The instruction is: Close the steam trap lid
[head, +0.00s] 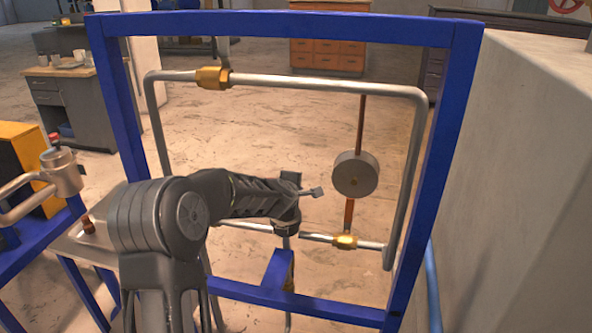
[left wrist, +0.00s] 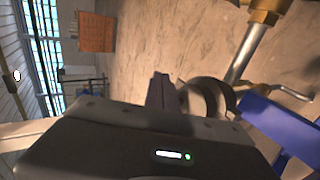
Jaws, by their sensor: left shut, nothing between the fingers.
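A round grey metal drum (head: 355,173), which looks like the steam trap, sits on a thin vertical copper-coloured pipe inside the blue frame. Its flat round face is toward me. I cannot tell its lid apart from its body, or how far the lid is open. My left gripper (head: 317,192) is just left of the drum, apart from it in the head view, shut and empty. In the left wrist view the shut fingers (left wrist: 161,91) point away from the camera. A dark curved part (left wrist: 213,98), perhaps the trap or its lid, shows right beside them. My right gripper is out of view.
The blue frame (head: 462,100) surrounds grey piping with brass fittings (head: 212,78). A pale block wall (head: 530,150) stands close on the right. A steel vessel (head: 62,172) is at the left. Open floor and cabinets (head: 328,45) lie behind.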

